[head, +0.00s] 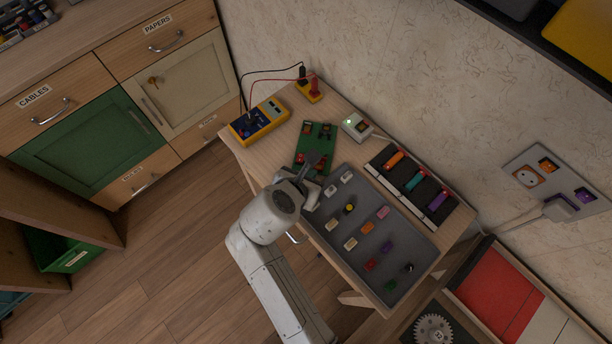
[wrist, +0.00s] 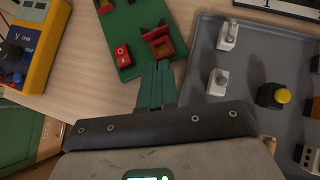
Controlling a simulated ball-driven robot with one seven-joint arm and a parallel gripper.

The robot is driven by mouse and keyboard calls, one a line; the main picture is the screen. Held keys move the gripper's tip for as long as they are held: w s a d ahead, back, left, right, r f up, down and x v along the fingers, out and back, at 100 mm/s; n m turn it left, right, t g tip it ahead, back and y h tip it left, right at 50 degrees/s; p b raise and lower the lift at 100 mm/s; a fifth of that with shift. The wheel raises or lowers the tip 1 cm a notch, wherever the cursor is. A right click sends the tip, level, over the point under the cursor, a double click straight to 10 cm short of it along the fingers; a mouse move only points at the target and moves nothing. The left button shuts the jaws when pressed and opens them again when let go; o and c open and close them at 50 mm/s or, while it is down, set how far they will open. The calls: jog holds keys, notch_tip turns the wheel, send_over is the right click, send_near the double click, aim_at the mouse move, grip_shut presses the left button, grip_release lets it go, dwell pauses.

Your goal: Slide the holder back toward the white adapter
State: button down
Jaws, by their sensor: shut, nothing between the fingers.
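A green board (head: 325,138) carrying small red and dark parts lies on the small wooden table; I cannot tell whether it is the holder. In the wrist view the board (wrist: 130,58) shows a red switch (wrist: 122,55) and a red-brown open clip part (wrist: 160,42). The white adapter (head: 356,126) stands behind and right of the board, near the wall. My gripper (head: 311,165) is at the board's front edge, shut and empty. Its green fingers (wrist: 158,68) point at the clip part; I cannot tell whether they touch it. The gripper hides part of the board's near end.
A yellow multimeter (head: 260,121) stands left, its leads running to a yellow block (head: 309,90). A grey tray (head: 340,243) with several small parts lies right of my gripper. A black rack (head: 425,205) with coloured modules is behind the tray. Bare wood shows between multimeter and board.

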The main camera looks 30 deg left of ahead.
aim_at(316, 145)
jog(key=w+p, duration=0.2)
jog(key=w, duration=0.1)
jog(key=shift+w+a+r, duration=0.1)
jog(key=shift+w+r, duration=0.05)
jog(key=shift+w, duration=0.7)
jog(key=shift+f, duration=0.2)
jog(key=shift+r, duration=0.1)
